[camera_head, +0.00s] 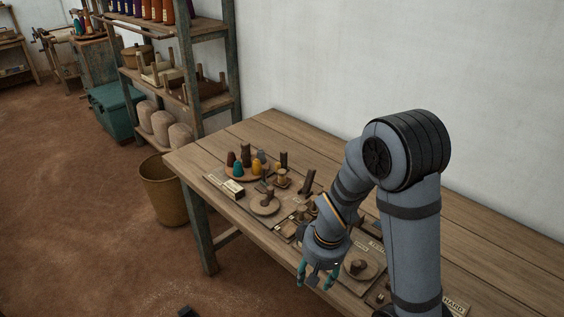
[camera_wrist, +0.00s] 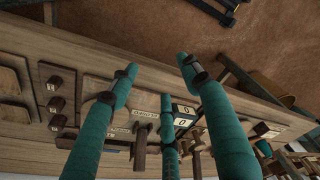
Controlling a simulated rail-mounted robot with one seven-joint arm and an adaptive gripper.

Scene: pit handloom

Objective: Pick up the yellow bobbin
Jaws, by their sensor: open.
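My gripper (camera_head: 317,275) hangs at the bench's front edge, well to the right of and nearer than the tray. Its teal fingers are spread and empty, which the wrist view also shows (camera_wrist: 163,88). I cannot make out the yellow bobbin in the wrist view.
Wooden pegs and small boards, including a round board with a knob (camera_head: 265,206), lie between the tray and my gripper. The bench (camera_head: 272,123) is bare along the white wall. A basket (camera_head: 166,190) and shelves (camera_head: 207,104) stand left of it.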

